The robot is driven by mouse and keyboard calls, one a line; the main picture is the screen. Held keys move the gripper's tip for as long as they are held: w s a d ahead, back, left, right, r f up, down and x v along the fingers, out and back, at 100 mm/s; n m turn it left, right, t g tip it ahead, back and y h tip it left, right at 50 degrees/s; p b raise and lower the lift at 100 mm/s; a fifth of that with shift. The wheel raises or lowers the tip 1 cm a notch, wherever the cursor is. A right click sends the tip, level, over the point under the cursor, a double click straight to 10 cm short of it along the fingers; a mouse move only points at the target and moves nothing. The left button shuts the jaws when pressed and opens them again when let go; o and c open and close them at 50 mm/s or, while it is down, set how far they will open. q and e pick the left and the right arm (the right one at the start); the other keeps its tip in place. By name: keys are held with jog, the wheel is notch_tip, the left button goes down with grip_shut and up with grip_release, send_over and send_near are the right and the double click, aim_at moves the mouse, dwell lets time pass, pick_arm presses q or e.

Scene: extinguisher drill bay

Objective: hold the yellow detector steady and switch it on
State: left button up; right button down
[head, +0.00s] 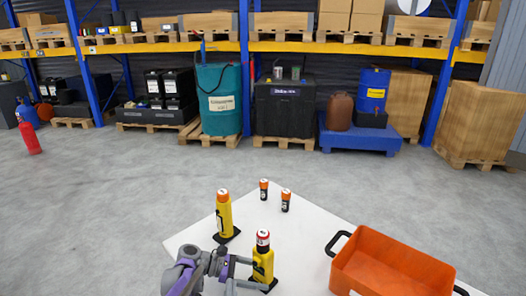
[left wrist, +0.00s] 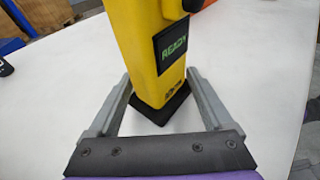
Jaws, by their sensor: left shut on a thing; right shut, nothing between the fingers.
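A yellow detector (head: 263,265) with a red-and-white top stands upright on a dark base on the white table. In the left wrist view the yellow detector (left wrist: 145,45) fills the centre. Its small dark screen (left wrist: 171,47) shows green letters that look like "READY". Part of a black knob (left wrist: 192,5) shows at its upper right; the detector's top is cut off there. My left gripper (head: 258,273) comes in from the left and is shut on the detector, one finger on each side. It also shows in the left wrist view (left wrist: 160,76). I cannot make out my right gripper.
Another yellow unit (head: 224,214) with an orange top stands behind and left of the detector. Two small black-and-orange cylinders (head: 264,190) (head: 286,201) stand further back. An orange bin (head: 390,270) with black handles is at the right. The white table (head: 310,238) is bare between them.

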pick_arm(q)
jog(key=o, duration=1)
jog(key=shift+o, duration=0.2)
